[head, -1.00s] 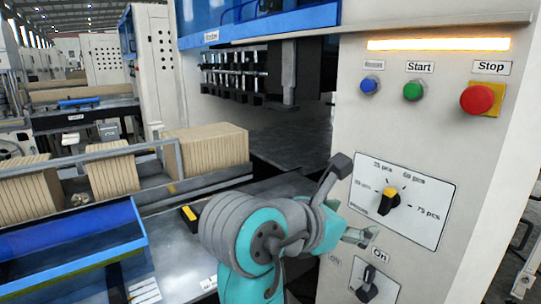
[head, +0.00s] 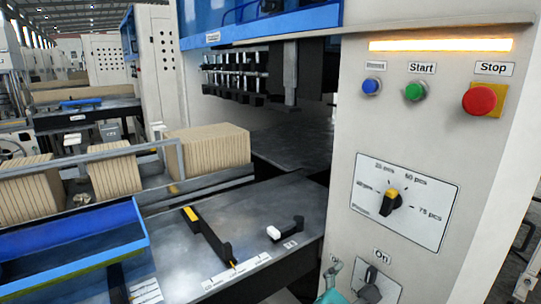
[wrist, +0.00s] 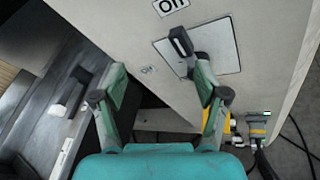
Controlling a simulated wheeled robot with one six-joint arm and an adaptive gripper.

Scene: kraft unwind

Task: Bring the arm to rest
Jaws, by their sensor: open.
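My gripper (wrist: 160,74) is open in the wrist view, its two green and grey fingers spread with nothing between the tips. It points at the lower part of the machine's pale control panel (wrist: 138,35). The right finger overlaps the lower edge of the white switch plate (wrist: 222,48) in the picture. The black switch lever (wrist: 181,41) stands just beyond that fingertip; I cannot tell if they touch. In the head view the On switch (head: 371,278) shows at the bottom, with small teal bits of my gripper (head: 332,274) beside it. Most of my arm is out of view.
The panel carries a dial (head: 391,201), a blue button (head: 371,86), a green Start button (head: 415,91) and a red Stop button (head: 478,99). The metal table (head: 180,265) bears a small black and white piece (head: 285,229). Cables (wrist: 292,138) hang at right in the wrist view.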

